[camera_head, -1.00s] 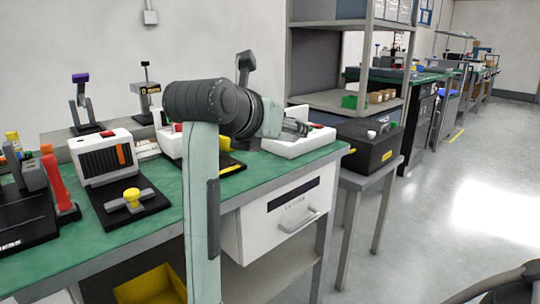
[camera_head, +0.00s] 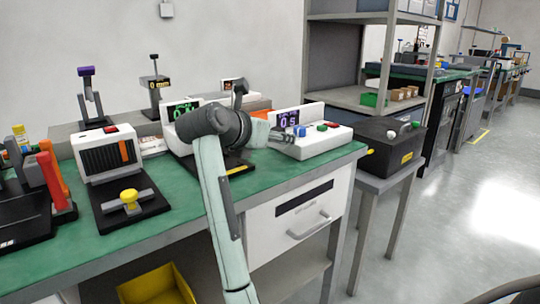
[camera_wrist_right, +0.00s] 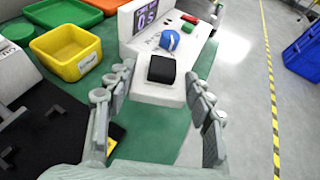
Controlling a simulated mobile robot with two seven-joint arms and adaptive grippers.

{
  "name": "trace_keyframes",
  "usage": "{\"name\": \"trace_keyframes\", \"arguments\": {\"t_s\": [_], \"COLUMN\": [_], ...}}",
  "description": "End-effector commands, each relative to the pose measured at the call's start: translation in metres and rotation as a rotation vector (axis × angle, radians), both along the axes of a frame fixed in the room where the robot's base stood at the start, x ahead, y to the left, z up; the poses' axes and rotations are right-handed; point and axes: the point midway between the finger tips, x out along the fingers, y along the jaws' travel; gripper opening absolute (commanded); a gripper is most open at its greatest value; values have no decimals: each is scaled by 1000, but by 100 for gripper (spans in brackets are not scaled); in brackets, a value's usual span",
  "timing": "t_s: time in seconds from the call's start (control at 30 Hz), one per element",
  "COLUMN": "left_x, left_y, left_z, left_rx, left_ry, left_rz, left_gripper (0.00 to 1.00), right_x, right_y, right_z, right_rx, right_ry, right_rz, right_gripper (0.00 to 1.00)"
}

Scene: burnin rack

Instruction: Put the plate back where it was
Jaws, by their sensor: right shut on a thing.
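My right gripper (camera_wrist_right: 160,72) reaches over a white console (camera_wrist_right: 150,96) at the bench's right end. The console has a screen, a blue knob (camera_wrist_right: 170,40) and red and green buttons. The gripper also shows in the head view (camera_head: 290,138). A small black block (camera_wrist_right: 161,69) is between its fingers, which are spaced around it in the wrist view. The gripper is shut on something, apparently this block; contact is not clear. Whether the block is the plate, I cannot tell. No other thing is plainly a plate. My left gripper is not in view.
The green bench (camera_head: 185,225) holds a white slotted unit (camera_head: 105,153), a yellow-knobbed fixture (camera_head: 130,199) and an orange-handled device (camera_head: 55,182). A black case (camera_head: 385,148) stands on a side table to the right. The wrist view shows a yellow bin (camera_wrist_right: 68,70) on the left. Open floor lies right.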

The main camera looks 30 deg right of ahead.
Motion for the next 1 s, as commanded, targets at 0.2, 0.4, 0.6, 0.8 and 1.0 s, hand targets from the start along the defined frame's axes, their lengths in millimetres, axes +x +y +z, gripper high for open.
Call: {"name": "trace_keyframes", "arguments": {"t_s": [0.2,0.4,0.6,0.8,1.0], "left_x": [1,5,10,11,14], "left_y": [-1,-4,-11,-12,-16], "left_z": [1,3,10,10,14], "left_rx": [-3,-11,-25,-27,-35], "left_ry": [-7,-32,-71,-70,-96], "left_rz": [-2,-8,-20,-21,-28], "left_gripper": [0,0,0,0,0], "right_x": [18,17,18,18,18], "right_y": [-2,-3,-2,-2,-2], "right_z": [-11,-34,-51,-50,-52], "right_rx": [-2,-4,-1,0,0], "right_ry": [-1,3,-2,-2,-2], "right_rz": [0,-2,0,1,1], "right_gripper": [24,24,24,24,24]}}
